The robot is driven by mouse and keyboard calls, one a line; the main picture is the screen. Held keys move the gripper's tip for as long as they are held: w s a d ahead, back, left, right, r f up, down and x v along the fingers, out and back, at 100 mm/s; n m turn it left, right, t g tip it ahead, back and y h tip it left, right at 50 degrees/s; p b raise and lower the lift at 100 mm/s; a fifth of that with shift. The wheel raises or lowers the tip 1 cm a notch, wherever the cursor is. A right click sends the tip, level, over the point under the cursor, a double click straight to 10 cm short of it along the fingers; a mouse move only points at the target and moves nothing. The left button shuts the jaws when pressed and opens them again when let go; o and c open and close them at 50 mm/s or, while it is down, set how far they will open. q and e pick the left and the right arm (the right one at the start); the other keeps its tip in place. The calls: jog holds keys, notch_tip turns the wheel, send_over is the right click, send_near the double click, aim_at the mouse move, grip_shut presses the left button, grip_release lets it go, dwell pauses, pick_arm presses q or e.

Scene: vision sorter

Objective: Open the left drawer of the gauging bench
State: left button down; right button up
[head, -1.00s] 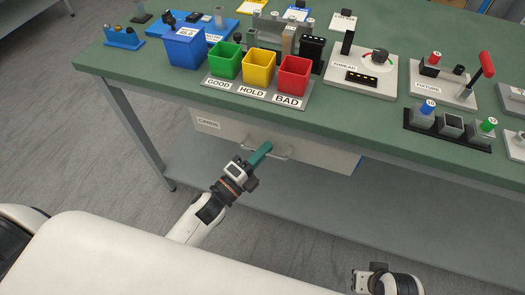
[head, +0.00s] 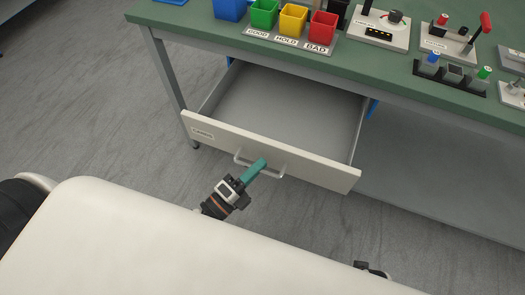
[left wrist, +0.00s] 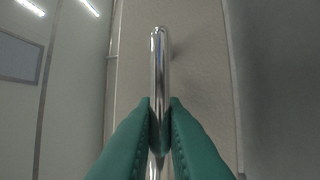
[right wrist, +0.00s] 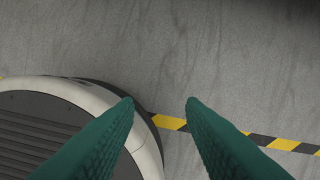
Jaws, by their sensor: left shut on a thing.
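The left drawer (head: 285,108) of the gauging bench is pulled well out, and its inside looks grey and empty. Its pale front panel (head: 320,175) carries a label at the left and a metal bar handle (head: 277,176). My left gripper (head: 262,163) has its green fingers shut on the handle. In the left wrist view the fingers (left wrist: 159,125) clasp the shiny handle bar (left wrist: 159,75) from both sides. My right gripper (right wrist: 160,105) is open and empty above the floor. Only a small part of it shows at the bottom of the head view.
The green bench top (head: 210,22) bears blue, green, yellow and red bins, with gauges and fixtures to the right. A grey lower shelf (head: 430,180) lies beneath. In the right wrist view, yellow-black tape (right wrist: 285,144) crosses the floor beside my base.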

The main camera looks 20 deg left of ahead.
pick_arm(q)
jog(key=shift+s, duration=1.3)
pick_arm(e)
jog(key=shift+s+f, duration=0.35)
jog(key=shift+f, duration=0.25)
pick_arm(q)
jog(key=c, duration=1.5)
grip_release()
jog(key=shift+a, duration=0.1)
jog(key=v, duration=1.2)
pick_arm(e)
jog(key=shift+w+r, duration=0.25)
jog(key=shift+r, duration=0.35)
